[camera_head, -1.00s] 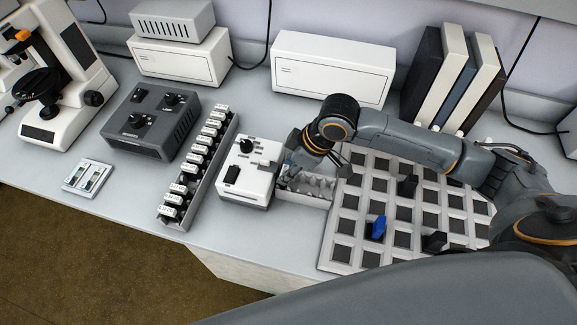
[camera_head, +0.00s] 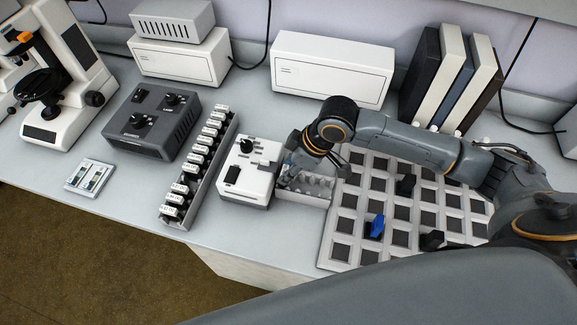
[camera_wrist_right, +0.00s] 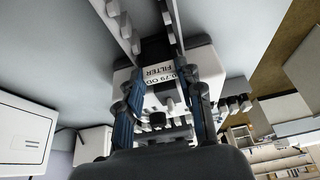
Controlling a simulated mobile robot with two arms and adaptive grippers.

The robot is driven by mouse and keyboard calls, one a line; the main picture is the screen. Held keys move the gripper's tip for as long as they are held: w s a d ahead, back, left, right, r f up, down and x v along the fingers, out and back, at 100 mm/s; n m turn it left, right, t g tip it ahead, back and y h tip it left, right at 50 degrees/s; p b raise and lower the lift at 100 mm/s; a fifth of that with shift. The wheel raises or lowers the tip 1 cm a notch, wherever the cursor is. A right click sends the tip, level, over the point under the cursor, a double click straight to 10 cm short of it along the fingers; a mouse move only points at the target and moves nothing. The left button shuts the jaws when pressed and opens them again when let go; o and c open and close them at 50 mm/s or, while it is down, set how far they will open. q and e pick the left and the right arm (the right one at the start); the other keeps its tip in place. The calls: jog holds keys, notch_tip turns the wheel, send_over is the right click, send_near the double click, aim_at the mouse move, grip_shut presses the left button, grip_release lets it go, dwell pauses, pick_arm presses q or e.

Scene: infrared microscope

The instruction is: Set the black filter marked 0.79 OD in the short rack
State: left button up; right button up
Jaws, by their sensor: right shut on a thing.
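My right gripper (camera_head: 288,174) is at the left part of the short rack (camera_head: 316,201), a small grey rack beside the white device. In the right wrist view, it is shut on the black filter (camera_wrist_right: 158,76), whose white label reads 0.79 OD FILTER. The filter's far end points toward two notched grey strips, which look like the rack's walls. I cannot tell whether it sits in a slot. In the head view, the gripper hides the filter. The rack's right part shows empty slots. My left gripper is not in view.
A long rack (camera_head: 177,220) holds several labelled filters. A white device (camera_head: 248,180) with a black knob stands just left of the short rack. A grid board (camera_head: 345,227) with a blue piece (camera_head: 376,225) and black pieces lies to the right. A white box (camera_head: 330,70) stands behind.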

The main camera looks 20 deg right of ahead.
jog(key=shift+f, duration=0.15)
jog(key=o, duration=1.6)
notch_tip(320, 180, up, 11)
jog(key=p, duration=1.3)
